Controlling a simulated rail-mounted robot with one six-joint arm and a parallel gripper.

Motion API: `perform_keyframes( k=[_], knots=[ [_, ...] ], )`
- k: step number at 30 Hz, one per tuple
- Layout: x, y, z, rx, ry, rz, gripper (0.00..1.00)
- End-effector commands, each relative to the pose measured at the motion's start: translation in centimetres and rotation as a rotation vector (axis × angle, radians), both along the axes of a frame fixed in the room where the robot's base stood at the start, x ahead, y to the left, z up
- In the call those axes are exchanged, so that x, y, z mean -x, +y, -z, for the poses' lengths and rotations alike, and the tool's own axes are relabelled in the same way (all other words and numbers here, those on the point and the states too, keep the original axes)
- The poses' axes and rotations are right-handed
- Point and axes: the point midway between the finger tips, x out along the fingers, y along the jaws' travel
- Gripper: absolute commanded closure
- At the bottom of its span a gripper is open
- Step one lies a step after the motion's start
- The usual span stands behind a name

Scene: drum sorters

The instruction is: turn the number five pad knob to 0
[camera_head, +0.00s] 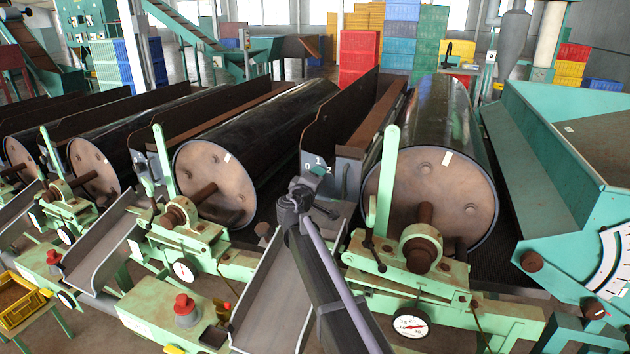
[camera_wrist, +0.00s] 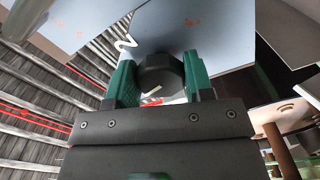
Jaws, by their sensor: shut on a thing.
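In the wrist view a dark round knob (camera_wrist: 163,72) sits between the two green fingers of my gripper (camera_wrist: 158,80), which is shut on it. A short white mark shows on the knob's lower part. A white numeral 2 is on the grey-blue plate (camera_wrist: 215,40) just up and left of the knob. My gripper (camera_head: 320,188) is right at this plate, and my arm hides the knob there. I cannot tell which numeral the mark faces.
A big dark drum (camera_head: 430,110) with a brown end stands right of the plate, another drum (camera_head: 250,150) to its left. An upright green lever (camera_head: 387,180) and a round dial gauge (camera_head: 410,323) are close on the right. A grey chute (camera_head: 275,300) runs below.

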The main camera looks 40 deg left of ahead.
Motion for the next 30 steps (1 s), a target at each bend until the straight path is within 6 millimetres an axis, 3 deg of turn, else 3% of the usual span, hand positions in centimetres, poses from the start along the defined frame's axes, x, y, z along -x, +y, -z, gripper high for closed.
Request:
perform_keyframes(
  k=[18, 30],
  knots=[
    [0.03, -0.05, -0.21, 0.533, -0.177, 0.0, 0.76],
    [0.04, -0.03, -0.27, 0.73, -0.242, 0.0, 0.76]
  ],
)
